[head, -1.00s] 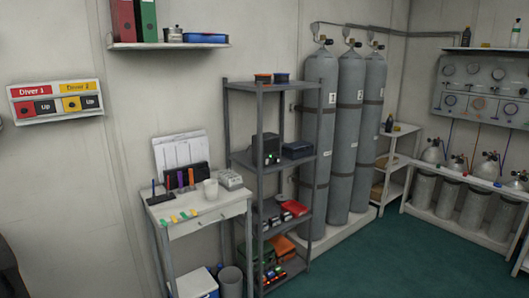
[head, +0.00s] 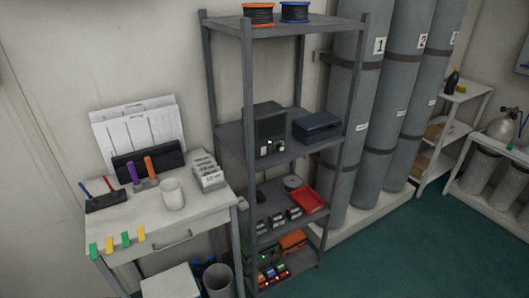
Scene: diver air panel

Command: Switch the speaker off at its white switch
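The speaker (head: 271,129) looks to be the dark box on the upper middle board of the grey shelf rack. A small white part (head: 270,144) shows low on its front, probably the white switch, with a small green light (head: 281,144) beside it. Which way the switch is set is too small to tell. Neither of my grippers is in view.
A dark blue case (head: 317,126) sits right of the speaker on the same board (head: 290,157). Rack posts (head: 249,110) stand at the corners. A small white table (head: 160,232) with a mug (head: 172,193) stands to the left. Green floor is clear at right.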

